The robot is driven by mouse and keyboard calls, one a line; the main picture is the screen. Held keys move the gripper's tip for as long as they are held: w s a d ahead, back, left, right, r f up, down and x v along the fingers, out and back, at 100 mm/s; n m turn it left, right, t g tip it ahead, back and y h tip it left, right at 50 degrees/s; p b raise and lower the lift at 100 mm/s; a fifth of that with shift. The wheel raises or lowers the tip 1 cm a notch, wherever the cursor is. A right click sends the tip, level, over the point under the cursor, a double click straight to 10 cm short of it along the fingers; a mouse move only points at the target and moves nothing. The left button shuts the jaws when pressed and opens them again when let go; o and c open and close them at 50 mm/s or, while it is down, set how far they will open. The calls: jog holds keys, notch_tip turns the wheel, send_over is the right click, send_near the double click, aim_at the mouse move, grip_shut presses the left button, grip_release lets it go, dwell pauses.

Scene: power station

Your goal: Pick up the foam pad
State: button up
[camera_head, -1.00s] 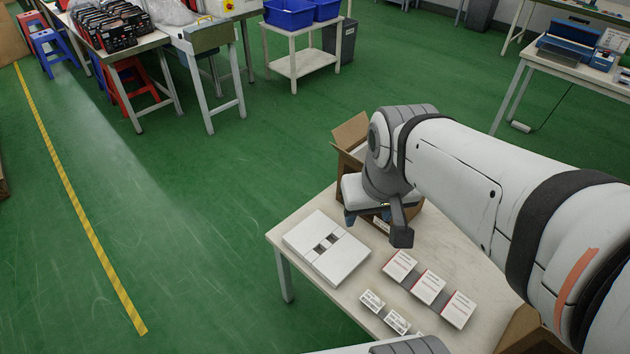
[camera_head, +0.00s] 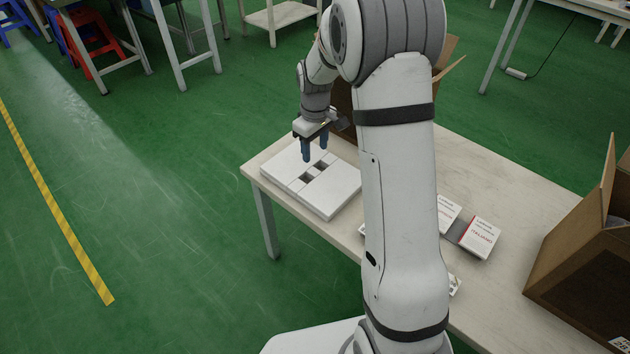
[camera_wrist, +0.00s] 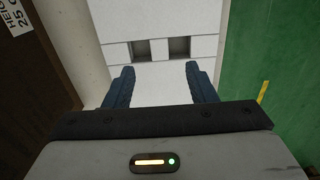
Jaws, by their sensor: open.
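The foam pad (camera_head: 335,193) is a flat white slab with seams and two small dark square openings near its middle. It lies on the table at its left end. In the wrist view the pad (camera_wrist: 160,16) fills the middle, with the openings just beyond the fingertips. My gripper (camera_head: 315,150) is open and empty, pointing down over the far part of the pad. The two blue fingers (camera_wrist: 160,72) stand apart above the white surface. I cannot tell the exact gap between the fingertips and the pad.
The pale table (camera_head: 490,170) carries small white boxes (camera_head: 479,237), partly hidden behind my arm. An open cardboard box (camera_head: 585,255) is at the right, and another (camera_head: 450,58) stands behind my arm, close to the gripper. Green floor lies open at left.

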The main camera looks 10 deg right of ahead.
aim_at(315, 172)
notch_tip(315, 172, down, 8)
jog(key=shift+w+f+b, duration=0.1)
jog(key=shift+f+b, duration=0.15)
jog(key=shift+b, duration=0.95)
jog(key=shift+r, duration=0.1)
jog(key=c, duration=1.1)
